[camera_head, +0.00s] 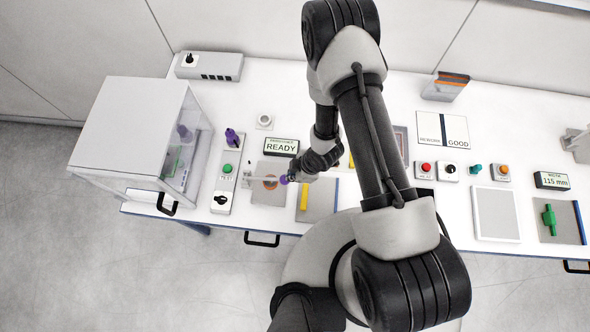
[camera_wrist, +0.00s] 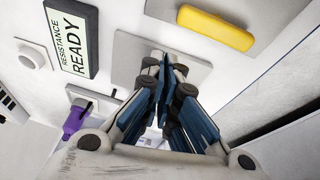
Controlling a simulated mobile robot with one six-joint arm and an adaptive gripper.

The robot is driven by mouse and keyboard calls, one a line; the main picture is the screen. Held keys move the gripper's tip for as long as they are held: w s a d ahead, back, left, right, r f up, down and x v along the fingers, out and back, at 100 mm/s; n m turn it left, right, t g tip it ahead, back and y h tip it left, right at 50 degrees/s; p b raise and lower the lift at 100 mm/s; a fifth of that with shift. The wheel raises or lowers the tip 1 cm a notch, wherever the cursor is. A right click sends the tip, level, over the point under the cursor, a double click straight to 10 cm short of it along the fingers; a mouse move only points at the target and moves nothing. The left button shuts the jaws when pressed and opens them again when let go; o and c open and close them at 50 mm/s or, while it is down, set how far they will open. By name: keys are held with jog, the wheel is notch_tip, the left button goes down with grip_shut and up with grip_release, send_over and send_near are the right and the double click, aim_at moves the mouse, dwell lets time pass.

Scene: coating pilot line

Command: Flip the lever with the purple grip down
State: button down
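A lever with a purple grip (camera_head: 232,136) stands up at the far end of a narrow control strip (camera_head: 219,187), left of the READY display. A purple grip (camera_wrist: 77,118) also shows at the lower left of the wrist view, apart from my fingers. My gripper (camera_head: 290,178) is low over the table, to the right of and nearer the front than that lever. In the wrist view its fingers (camera_wrist: 165,68) come together with nothing visible between them.
The strip also has a green button (camera_head: 227,168) and a black knob (camera_head: 220,199). A clear-sided enclosure (camera_head: 128,122) stands left of it. The READY display (camera_head: 281,146) and a yellow bar (camera_head: 304,197) are close to my gripper. My arm hides the table's middle.

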jog(key=shift+s+d+f+b, duration=0.25)
jog(key=shift+s+f+b, duration=0.05)
jog(key=shift+s+f, duration=0.3)
jog(key=shift+s+d+f+b, duration=0.2)
jog(key=shift+s+f+b, duration=0.1)
jog(key=shift+s+f, duration=0.25)
jog(key=c, duration=2.4)
grip_release()
jog(key=shift+w+a+f+g, duration=0.3)
jog(key=shift+w+a+f, duration=0.05)
jog(key=shift+w+a, duration=0.2)
jog(key=shift+s+d+r, duration=0.25)
jog(key=shift+d, duration=0.2)
jog(key=shift+w+a, duration=0.2)
jog(key=shift+a, duration=0.05)
jog(key=shift+w+r, duration=0.1)
jog(key=shift+w, duration=0.15)
jog(key=shift+d+r, duration=0.1)
